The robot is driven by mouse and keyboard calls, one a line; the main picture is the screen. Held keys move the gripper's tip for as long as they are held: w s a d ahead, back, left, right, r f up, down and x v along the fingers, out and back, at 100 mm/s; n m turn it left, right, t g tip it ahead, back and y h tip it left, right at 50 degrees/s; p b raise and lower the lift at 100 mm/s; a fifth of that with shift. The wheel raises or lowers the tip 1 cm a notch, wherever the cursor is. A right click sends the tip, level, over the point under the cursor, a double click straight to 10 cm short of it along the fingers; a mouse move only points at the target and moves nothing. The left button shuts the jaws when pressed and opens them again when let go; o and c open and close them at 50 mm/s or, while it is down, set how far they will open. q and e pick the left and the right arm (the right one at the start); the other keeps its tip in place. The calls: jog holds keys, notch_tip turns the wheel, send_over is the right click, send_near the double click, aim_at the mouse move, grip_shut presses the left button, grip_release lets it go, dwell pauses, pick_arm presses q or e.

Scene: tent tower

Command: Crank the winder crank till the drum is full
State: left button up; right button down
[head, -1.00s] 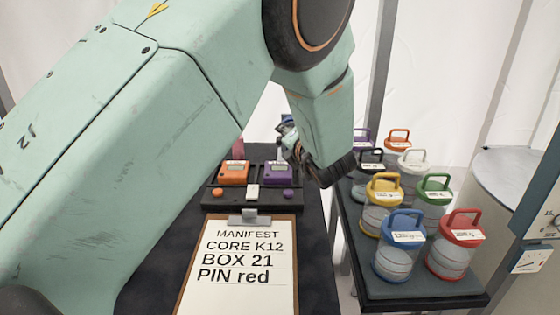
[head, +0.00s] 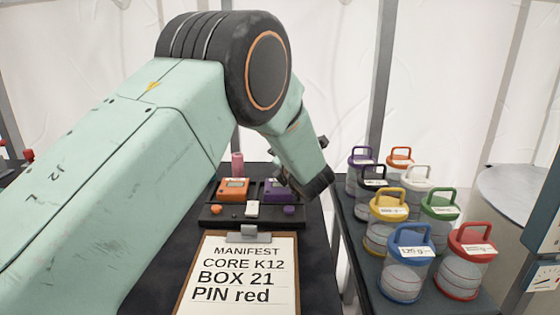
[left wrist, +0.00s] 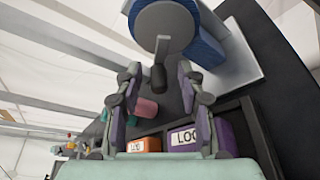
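In the left wrist view the winder shows as a grey round disc (left wrist: 165,27) with a blue drum part (left wrist: 207,48) behind it. The dark crank knob (left wrist: 158,77) hangs below the disc, in line with the space between my left gripper's fingers (left wrist: 157,82). The fingers are apart, with visible gaps on both sides of the knob. How full the drum is cannot be told. In the head view my left arm hides the winder and most of the gripper. My right gripper is not in view.
An orange box (head: 233,189) and a purple box (head: 277,191) sit behind a clipboard (head: 192,275) reading MANIFEST. A pink cylinder (head: 237,164) stands behind them. Several lidded jars (head: 408,262) crowd the dark table at right.

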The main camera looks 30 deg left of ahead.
pick_arm(q)
jog(key=shift+a, duration=0.2)
grip_shut()
dwell(0.3)
